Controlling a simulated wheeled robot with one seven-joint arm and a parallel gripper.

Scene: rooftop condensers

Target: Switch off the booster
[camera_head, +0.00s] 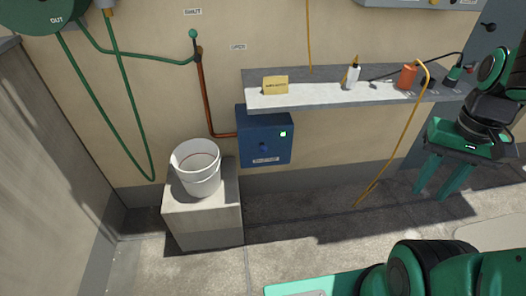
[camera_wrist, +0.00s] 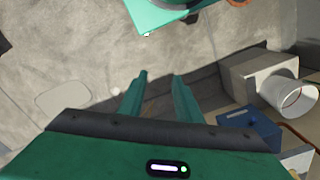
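A blue box (camera_head: 264,138), which looks like the booster, is mounted low on the wall under the left end of the shelf. Its front has a dark blue knob (camera_head: 264,148), a lit green light (camera_head: 283,133) and a label too small to read. The blue box also shows in the wrist view (camera_wrist: 250,128), at the lower right, partly cut off by my gripper body. My gripper (camera_head: 432,195) is at the right, well away from the box, fingers pointing down. In the wrist view my gripper (camera_wrist: 160,75) has its fingers apart, with nothing between them.
A white bucket (camera_head: 197,170) stands on a concrete block (camera_head: 203,216) left of the box. A grey shelf (camera_head: 340,93) above holds a yellow note (camera_head: 275,85), a white bottle (camera_head: 351,77) and an orange item (camera_head: 408,76). A yellow cord (camera_head: 398,147) hangs down. The floor before the box is clear.

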